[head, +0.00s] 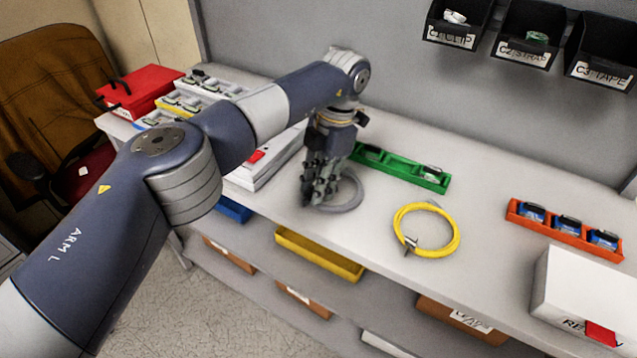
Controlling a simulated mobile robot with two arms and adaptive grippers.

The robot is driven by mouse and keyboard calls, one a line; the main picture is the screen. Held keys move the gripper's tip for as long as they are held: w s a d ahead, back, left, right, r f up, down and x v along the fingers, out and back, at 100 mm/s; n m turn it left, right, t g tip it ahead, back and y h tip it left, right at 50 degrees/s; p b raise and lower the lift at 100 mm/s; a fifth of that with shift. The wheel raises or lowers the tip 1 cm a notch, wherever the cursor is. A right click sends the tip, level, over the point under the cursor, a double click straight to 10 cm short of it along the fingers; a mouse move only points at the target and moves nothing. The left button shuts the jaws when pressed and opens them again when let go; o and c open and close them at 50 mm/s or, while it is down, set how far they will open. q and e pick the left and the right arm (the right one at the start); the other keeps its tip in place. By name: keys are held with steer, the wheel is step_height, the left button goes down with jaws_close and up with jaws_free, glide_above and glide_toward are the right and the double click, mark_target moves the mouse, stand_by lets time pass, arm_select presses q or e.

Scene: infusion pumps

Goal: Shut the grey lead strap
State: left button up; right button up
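A grey coiled lead (350,198) lies on the white bench top near its front edge. My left gripper (318,198) points down over the left side of this coil, with its fingertips at or very near the bench. The fingers cover that part of the coil, and I cannot make out the grey strap behind them. Whether the fingers are open or shut on something does not show clearly. A yellow coiled lead (456,240) lies to the right, with a strap (410,245) at its front left. My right gripper is not in view.
A green tray (400,169) stands behind the grey coil. An orange tray (565,238) and a white box (570,290) are at the right. Wall bins (525,52) hang at the back. A red box (140,92) sits far left. The bench between the coils is clear.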

arm_select(q)
steer(key=shift+o, duration=0.3)
steer(key=shift+r, duration=0.2)
steer(key=v, duration=0.7)
steer(key=shift+d+r, duration=0.1)
stand_by(0.4)
